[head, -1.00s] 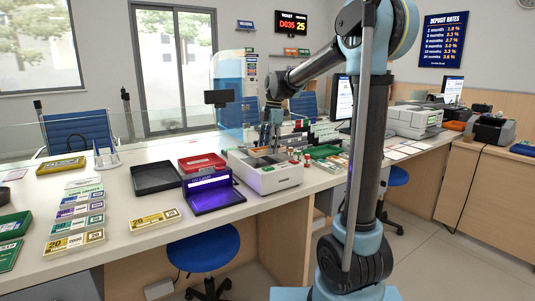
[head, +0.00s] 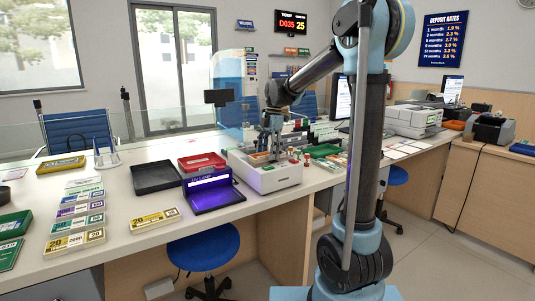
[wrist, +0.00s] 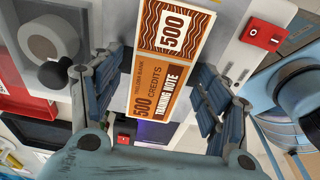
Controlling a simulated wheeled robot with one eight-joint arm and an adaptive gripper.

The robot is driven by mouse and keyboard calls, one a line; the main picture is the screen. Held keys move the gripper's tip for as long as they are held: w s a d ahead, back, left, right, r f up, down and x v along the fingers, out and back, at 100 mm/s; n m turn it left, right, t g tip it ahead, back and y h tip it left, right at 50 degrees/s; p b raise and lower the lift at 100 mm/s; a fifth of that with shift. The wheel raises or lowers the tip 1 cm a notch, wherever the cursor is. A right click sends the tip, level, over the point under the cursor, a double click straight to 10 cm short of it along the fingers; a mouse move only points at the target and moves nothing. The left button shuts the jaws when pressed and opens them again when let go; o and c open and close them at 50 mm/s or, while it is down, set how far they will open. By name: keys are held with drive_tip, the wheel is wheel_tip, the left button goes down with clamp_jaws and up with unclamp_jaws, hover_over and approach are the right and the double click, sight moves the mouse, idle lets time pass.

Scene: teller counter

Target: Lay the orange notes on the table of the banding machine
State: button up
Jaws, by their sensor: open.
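The orange notes (wrist: 160,75) show as a 500 training-note bundle in the wrist view. In the head view the bundle (head: 259,157) is small, at the top of the white banding machine (head: 276,179). It appears to lie flat on the machine's table. My gripper (wrist: 152,98) is open, with one set of fingers on each side of the bundle. In the head view my gripper (head: 270,151) points down over the machine.
A purple-lit UV tray (head: 213,193), a red tray (head: 202,162) and a black tray (head: 157,177) stand left of the machine. Yellow notes (head: 155,219) lie near the front edge. A red switch (wrist: 265,33) sits beside the bundle.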

wheel_tip(320, 180, up, 12)
drive_tip(key=d, duration=0.1)
drive_tip(key=shift+w+d, duration=0.3)
drive_tip(key=shift+w, duration=0.15)
drive_tip(key=s+d+f+m+t, duration=0.1)
drive_tip(key=s+d+f+m, duration=0.3)
drive_tip(key=s+d+m, duration=0.3)
drive_tip(key=s+d+f+m+t, duration=0.1)
drive_tip(key=s+d+f+m, duration=0.45)
drive_tip(key=s, duration=0.45)
drive_tip(key=s+d+f+m, duration=0.3)
drive_tip(key=s+f+m, duration=0.3)
drive_tip(key=s+f, duration=0.2)
drive_tip(key=s+d+f+m+t+h, duration=0.1)
drive_tip(key=s+d+f+m, duration=0.3)
drive_tip(key=f, duration=0.5)
drive_tip(key=s+m, duration=0.2)
drive_tip(key=s, duration=0.1)
drive_tip(key=shift+s+f, duration=0.3)
drive_tip(key=shift+s, duration=0.1)
drive_tip(key=shift+w+f, duration=0.2)
drive_tip(key=shift+w, duration=0.35)
